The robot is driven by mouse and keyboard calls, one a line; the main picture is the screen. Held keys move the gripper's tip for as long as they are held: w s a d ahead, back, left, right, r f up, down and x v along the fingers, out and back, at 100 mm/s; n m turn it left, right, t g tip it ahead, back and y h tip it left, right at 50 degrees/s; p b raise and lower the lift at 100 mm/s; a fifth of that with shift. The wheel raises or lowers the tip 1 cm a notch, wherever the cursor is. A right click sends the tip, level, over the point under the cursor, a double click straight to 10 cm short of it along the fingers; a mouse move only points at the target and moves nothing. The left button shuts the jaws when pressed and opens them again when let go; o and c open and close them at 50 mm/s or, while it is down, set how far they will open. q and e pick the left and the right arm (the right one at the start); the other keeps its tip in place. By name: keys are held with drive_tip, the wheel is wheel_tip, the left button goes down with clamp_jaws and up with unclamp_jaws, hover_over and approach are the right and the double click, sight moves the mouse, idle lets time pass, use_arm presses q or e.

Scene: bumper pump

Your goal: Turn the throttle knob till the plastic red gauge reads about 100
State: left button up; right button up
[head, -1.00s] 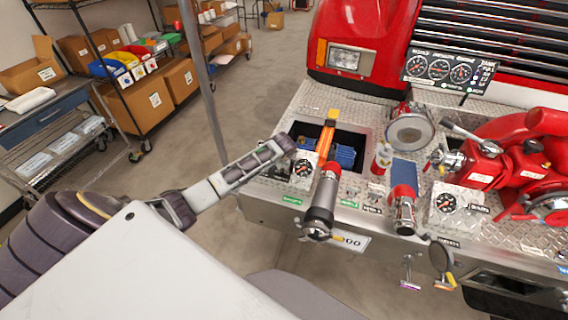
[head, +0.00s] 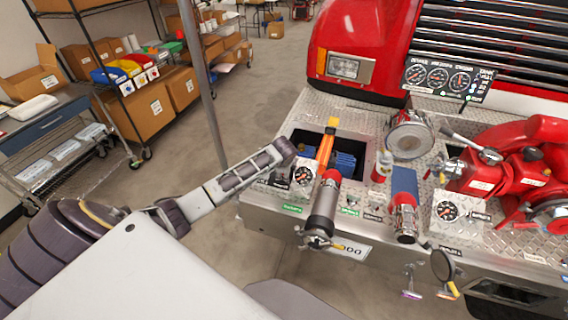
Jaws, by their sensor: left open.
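My left arm reaches in from the left. Its dark far end, with the left gripper (head: 285,151), is beside the left gauge plate (head: 303,177); the finger gap is hard to make out, and nothing shows held in it. That plate carries a small round gauge. Another gauge plate (head: 447,210) sits to the right on the bumper. A dark panel (head: 447,78) with several dials stands at the back. I cannot tell which gauge is the plastic red one, or read a needle. A dark round knob (head: 443,265) hangs at the bumper's front; I cannot tell whether it is the throttle knob. My right gripper is out of view.
A silver cylinder with a red collar (head: 322,210) juts forward right of my gripper. A shorter red and chrome fitting (head: 404,215) and red pump parts (head: 500,170) stand farther right. A grey post (head: 208,90) rises behind my arm. The floor left of the bumper is open.

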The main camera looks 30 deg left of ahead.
use_arm(q)
drive_tip(key=v, duration=0.9)
drive_tip(key=shift+f, duration=0.1)
idle(0.6)
